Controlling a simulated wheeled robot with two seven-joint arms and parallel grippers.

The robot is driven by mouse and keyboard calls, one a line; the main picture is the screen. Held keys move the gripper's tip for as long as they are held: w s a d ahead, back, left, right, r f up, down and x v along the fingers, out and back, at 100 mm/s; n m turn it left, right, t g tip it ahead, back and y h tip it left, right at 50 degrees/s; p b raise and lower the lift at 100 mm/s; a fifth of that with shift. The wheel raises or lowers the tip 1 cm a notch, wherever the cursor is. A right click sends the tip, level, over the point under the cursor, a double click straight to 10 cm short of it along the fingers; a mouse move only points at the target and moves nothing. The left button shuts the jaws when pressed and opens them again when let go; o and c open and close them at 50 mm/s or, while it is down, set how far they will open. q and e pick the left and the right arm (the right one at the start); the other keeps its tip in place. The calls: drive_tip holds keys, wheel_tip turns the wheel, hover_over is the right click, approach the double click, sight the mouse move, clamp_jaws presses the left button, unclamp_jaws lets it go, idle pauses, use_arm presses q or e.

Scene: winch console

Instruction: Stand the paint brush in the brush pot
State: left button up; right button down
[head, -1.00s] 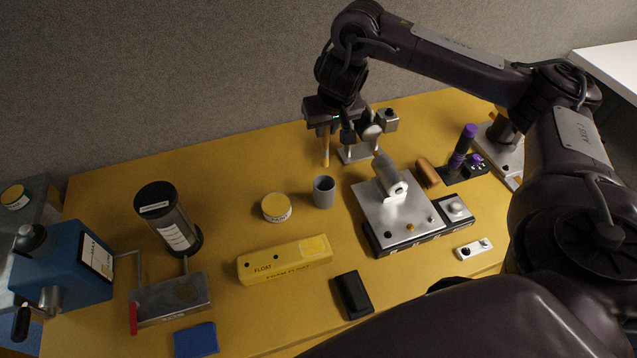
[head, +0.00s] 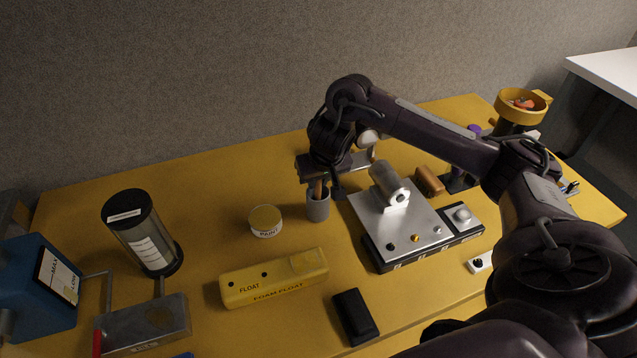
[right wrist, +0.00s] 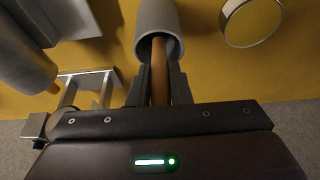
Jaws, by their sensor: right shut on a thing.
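The grey brush pot (head: 317,208) stands upright on the yellow table, right of the paint tin. My right gripper (head: 318,182) is directly above the pot, shut on the paint brush (head: 318,189), which has a brown wooden handle. In the right wrist view the brush handle (right wrist: 159,72) runs between the two fingers (right wrist: 159,88) into the mouth of the pot (right wrist: 158,22). The lower end of the brush is hidden inside the pot. I cannot tell whether it touches the bottom. My left gripper does not show.
The paint tin (head: 265,221) stands just left of the pot. A metal-topped console with a silver cylinder (head: 408,228) is close on the right. A yellow float (head: 273,278) and a black block (head: 355,316) lie nearer. A dark canister (head: 145,236) stands at left.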

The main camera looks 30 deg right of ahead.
drive_tip(key=shift+s, duration=0.1)
drive_tip(key=c, duration=1.3)
unclamp_jaws()
drive_tip(key=shift+c, duration=0.2)
drive_tip(key=shift+r, duration=0.1)
drive_tip(key=p+v, duration=0.8)
drive_tip(key=v, duration=0.4)
